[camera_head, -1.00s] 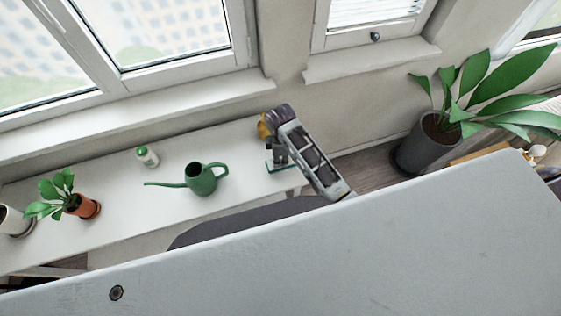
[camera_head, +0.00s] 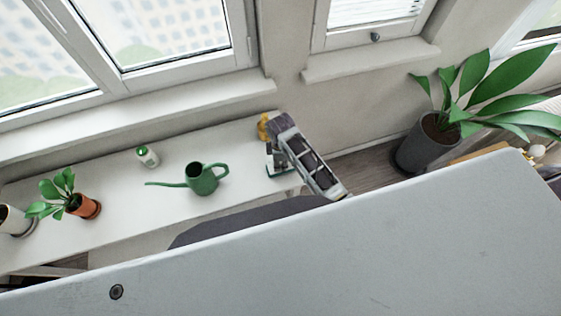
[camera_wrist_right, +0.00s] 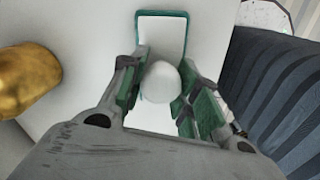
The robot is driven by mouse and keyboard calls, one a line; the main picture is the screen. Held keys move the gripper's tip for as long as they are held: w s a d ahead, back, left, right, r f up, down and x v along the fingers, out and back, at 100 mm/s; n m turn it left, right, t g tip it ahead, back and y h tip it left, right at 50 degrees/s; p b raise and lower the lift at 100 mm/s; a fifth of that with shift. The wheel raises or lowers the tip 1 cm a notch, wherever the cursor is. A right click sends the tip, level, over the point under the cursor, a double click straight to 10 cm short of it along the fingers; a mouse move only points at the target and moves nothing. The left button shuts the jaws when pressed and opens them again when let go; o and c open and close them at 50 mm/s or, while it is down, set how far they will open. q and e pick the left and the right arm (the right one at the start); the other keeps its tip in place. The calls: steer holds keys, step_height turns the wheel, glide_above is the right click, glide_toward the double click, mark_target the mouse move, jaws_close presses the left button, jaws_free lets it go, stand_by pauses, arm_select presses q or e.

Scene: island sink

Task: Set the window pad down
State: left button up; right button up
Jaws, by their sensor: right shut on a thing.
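The window pad (camera_wrist_right: 162,32) is a pale rectangular plate with a green rim and a white rounded knob (camera_wrist_right: 161,83) on it. In the right wrist view the fingers of my right gripper (camera_wrist_right: 160,88) are closed on both sides of the knob. In the head view the pad (camera_head: 278,173) shows in part at the right end of the white table (camera_head: 120,212), under my right gripper (camera_head: 274,158). It is at or very near the tabletop; I cannot tell whether it touches. My left gripper is not in view.
A gold object (camera_wrist_right: 27,80) stands left of the pad. A green watering can (camera_head: 203,181), a small white and green bottle (camera_head: 148,157) and a potted plant (camera_head: 82,206) stand farther left on the table. Clear tabletop lies between the can and the pad.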

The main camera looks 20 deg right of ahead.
steer(key=o, duration=0.9)
steer(key=shift+r, duration=0.1)
steer(key=shift+r+b, duration=0.65)
steer(key=shift+r, duration=5.35)
